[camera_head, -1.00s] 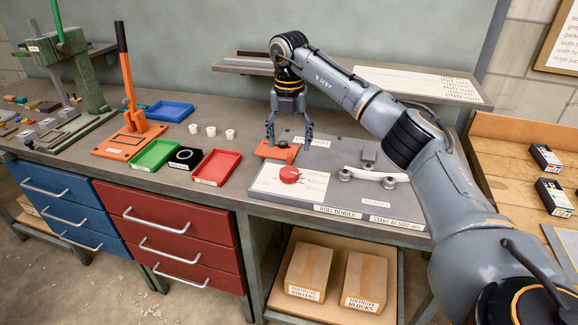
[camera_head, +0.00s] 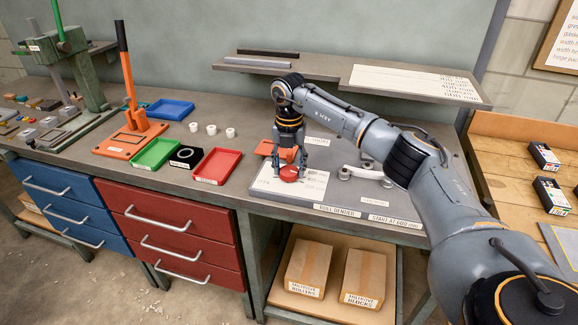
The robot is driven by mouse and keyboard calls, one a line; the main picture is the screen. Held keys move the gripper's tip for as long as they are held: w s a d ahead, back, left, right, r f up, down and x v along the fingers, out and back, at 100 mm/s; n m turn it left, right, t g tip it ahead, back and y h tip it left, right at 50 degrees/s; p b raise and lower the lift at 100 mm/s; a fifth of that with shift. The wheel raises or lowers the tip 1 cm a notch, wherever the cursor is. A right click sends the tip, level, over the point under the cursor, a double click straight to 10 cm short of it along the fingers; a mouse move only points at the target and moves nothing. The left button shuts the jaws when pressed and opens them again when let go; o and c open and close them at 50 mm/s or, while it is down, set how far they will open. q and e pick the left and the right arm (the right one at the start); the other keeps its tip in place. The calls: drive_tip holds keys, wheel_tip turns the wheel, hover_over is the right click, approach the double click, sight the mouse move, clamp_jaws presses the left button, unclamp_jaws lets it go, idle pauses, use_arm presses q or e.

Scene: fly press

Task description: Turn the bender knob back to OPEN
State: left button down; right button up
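The red bender knob (camera_head: 289,174) sits on a white dial plate (camera_head: 313,187) on the bender's grey base. My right gripper (camera_head: 289,171) points down over the knob, with one finger on each side of it. The fingers look spread; whether they touch the knob is too small to tell. My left gripper does not show in this view.
A white bar on rollers (camera_head: 365,174) lies right of the knob. An orange block (camera_head: 270,149) is just behind it. Red (camera_head: 217,165) and green (camera_head: 157,153) trays stand to the left. A shelf (camera_head: 350,80) overhangs at the back.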

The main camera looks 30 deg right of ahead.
drive_tip(key=c, duration=0.5)
